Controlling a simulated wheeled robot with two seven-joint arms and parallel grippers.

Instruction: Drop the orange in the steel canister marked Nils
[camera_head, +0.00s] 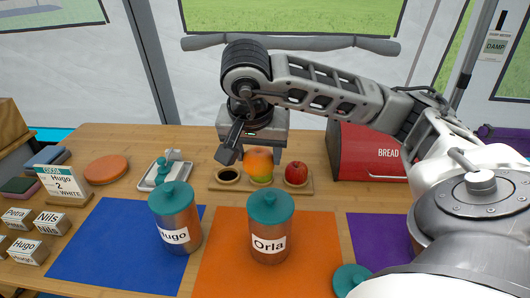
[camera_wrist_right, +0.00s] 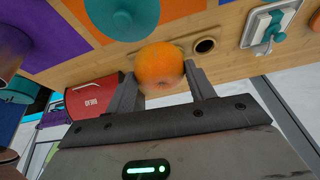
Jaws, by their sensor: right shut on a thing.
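My right gripper (camera_head: 254,158) is shut on the orange (camera_head: 258,157), just above a wooden board at the back of the table. In the right wrist view, the orange (camera_wrist_right: 161,68) sits between the two fingers. No canister reads Nils in view. My left gripper is not in view.
A loose teal lid (camera_head: 352,281) lies at the front. A red bread box (camera_head: 362,155) stands behind. Small cards, one reading Nils (camera_head: 48,222), stand at left. The blue mat (camera_head: 112,245) has bare room.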

